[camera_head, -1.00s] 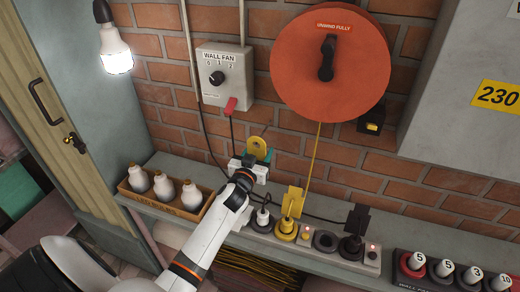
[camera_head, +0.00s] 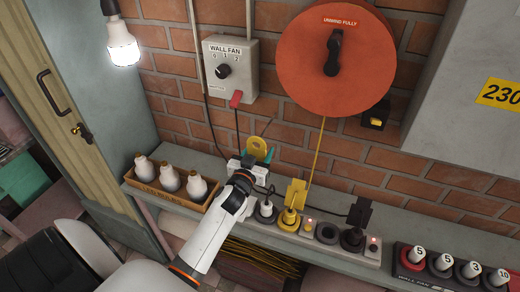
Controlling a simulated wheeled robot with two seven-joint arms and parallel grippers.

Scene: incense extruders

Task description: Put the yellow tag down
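The yellow tag (camera_head: 257,149), a rounded piece with a hole, shows just beyond my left gripper (camera_head: 255,158), above the shelf by the brick wall. The gripper appears shut on it; teal parts show beside it. My wrist hides the lower part of the tag and most of the fingers, so I cannot tell whether it touches the shelf. Another yellow tag-like plate (camera_head: 296,193) stands by a yellow plug (camera_head: 290,218) to the right. My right gripper is not in view.
A socket strip (camera_head: 328,236) with several plugs runs along the grey shelf. A black plate (camera_head: 359,211) stands there too. A wooden box (camera_head: 178,198) of white bulbs is at left. The orange cord reel (camera_head: 365,80) and fan switch (camera_head: 230,87) hang above.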

